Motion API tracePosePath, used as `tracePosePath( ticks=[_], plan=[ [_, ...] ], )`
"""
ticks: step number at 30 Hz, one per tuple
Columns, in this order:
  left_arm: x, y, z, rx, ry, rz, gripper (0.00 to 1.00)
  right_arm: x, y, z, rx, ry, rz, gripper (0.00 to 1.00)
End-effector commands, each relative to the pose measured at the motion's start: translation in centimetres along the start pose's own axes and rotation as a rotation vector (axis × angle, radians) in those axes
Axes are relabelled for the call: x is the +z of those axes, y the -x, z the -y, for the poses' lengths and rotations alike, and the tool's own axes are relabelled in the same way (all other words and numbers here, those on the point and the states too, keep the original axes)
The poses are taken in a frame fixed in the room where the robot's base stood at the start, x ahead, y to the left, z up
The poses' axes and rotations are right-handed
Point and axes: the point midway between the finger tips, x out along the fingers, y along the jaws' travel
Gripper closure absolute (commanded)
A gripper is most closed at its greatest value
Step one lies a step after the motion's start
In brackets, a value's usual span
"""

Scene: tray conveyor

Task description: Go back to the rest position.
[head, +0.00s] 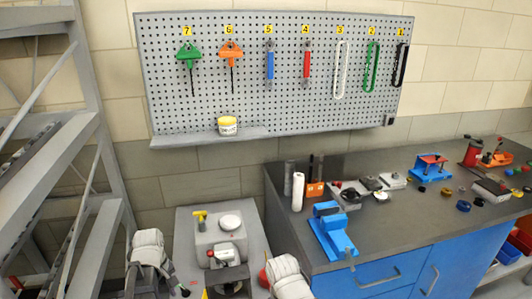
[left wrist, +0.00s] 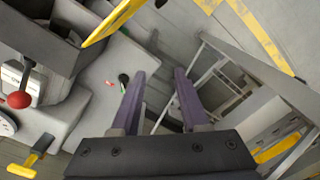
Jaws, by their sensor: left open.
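My left gripper (left wrist: 159,74) shows in the left wrist view as two purple fingers spread apart, with nothing between them. It hangs over the floor beside a grey machine. In the head view my left arm shows at the lower left edge of that machine, and its fingers cannot be made out. Part of my right arm shows at the bottom middle of the head view, in front of the machine. My right gripper is outside both views.
The grey machine (head: 190,228) stands close to both arms; its red-knobbed lever (left wrist: 20,99) shows in the wrist view. A metal rack (head: 97,222) stands at left. At right is a workbench (head: 385,238) with a blue vise (head: 331,232). A pegboard (head: 270,75) hangs behind.

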Motion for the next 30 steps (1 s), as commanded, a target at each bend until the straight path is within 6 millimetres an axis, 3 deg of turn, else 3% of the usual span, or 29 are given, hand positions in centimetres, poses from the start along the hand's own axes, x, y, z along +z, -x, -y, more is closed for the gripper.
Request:
tracePosePath(
  ticks=[8,14,20,24,30],
  plan=[
    [3.1,0.0,-1.7,-0.013,-0.164,-0.003,0.55,0.0,0.0,0.0,0.000,0.000,0.000,0.50],
    [7.0,-0.1,-3.4,-0.030,-0.365,-0.006,0.55,0.0,-0.1,0.0,0.000,0.000,0.000,0.50],
    [12.8,-0.1,-5.2,-0.055,-0.670,-0.009,0.55,-0.1,-0.1,0.0,0.000,0.000,0.000,0.50],
    [18.2,-0.1,-6.1,-0.080,-0.955,-0.012,0.55,-0.1,-0.2,0.0,0.000,0.000,0.000,0.50],
    [22.9,-0.1,-6.4,-0.108,-1.229,-0.015,0.55,-0.1,-0.2,0.0,0.000,0.000,0.000,0.50]
  ],
)
